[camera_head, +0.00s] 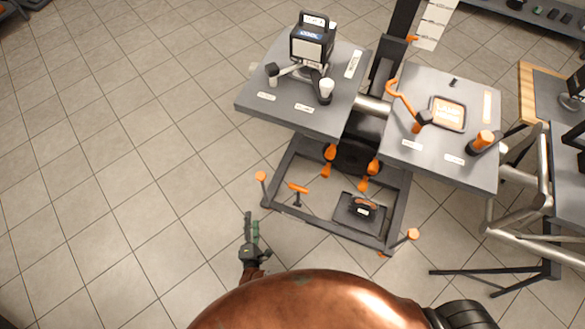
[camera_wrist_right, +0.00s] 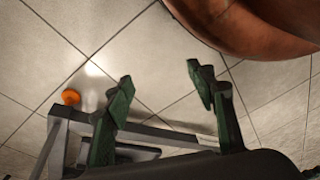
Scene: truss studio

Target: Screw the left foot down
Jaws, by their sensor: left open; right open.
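The cart's dark base frame (camera_head: 325,225) stands on the tiled floor. An orange foot knob (camera_head: 261,177) stands at its left corner, and an orange T-shaped handle (camera_head: 297,188) stands just right of it. Another orange foot knob (camera_head: 412,235) is at the front right corner. My left gripper (camera_head: 251,222) is open and empty, left of and nearer than the left corner, apart from the knob. My right gripper (camera_wrist_right: 160,84) is open, with nothing between its fingers. In the right wrist view an orange knob (camera_wrist_right: 70,97) shows beside a frame corner; which foot it is I cannot tell.
Two grey tabletops (camera_head: 345,105) (camera_head: 480,180) sit above the base, carrying a boxy device (camera_head: 312,42), cups and orange tools. A dark tray (camera_head: 345,212) with a case lies inside the base. Metal tubing (camera_head: 535,240) stands at the right.

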